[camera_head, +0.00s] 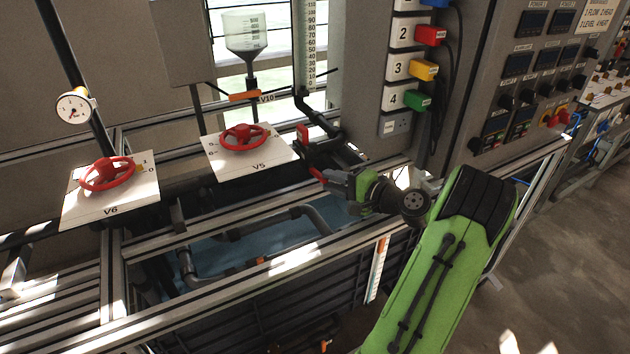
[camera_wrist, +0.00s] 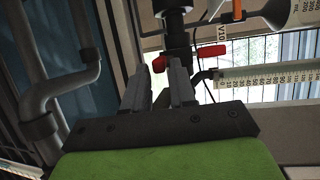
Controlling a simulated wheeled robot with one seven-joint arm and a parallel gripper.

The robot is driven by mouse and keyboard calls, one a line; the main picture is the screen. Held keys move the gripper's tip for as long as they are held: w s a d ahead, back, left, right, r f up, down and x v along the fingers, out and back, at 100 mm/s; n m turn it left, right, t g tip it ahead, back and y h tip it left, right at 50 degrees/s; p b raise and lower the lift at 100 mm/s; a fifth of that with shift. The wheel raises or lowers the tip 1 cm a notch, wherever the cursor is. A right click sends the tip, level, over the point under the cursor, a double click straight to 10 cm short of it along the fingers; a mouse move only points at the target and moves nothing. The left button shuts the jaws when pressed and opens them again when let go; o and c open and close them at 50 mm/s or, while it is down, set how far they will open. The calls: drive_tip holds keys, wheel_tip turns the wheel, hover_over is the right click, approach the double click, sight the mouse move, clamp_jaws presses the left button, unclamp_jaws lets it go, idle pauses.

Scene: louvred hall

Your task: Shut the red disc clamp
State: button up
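A red part (camera_head: 303,134) stands on dark pipework right of the V5 plate, and a second red piece (camera_head: 317,174) shows just below it, by my fingertips. In the wrist view, a red lever-like piece (camera_wrist: 159,64) lies just past the fingertips, and another red piece (camera_wrist: 197,78) sits to its right. These look like parts of the red clamp, but its disc cannot be made out. My gripper (camera_head: 328,178) reaches left toward them. Its two fingers (camera_wrist: 158,85) stand apart with a gap between them. Whether they touch the red piece cannot be told.
Red handwheels V5 (camera_head: 243,138) and V6 (camera_head: 108,174) sit on white plates to the left. A funnel (camera_head: 245,35) with an orange handle (camera_head: 245,95) stands behind. A metal frame rail (camera_head: 250,290) runs in front. A control panel (camera_head: 530,70) is at right.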

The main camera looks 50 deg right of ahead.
sight(314, 176)
drive_tip(key=w, duration=0.3)
drive_tip(key=w+f, duration=0.1)
drive_tip(key=w, duration=0.1)
drive_tip(key=shift+w+a+b, duration=0.25)
drive_tip(key=shift+w+b, duration=0.1)
clamp_jaws()
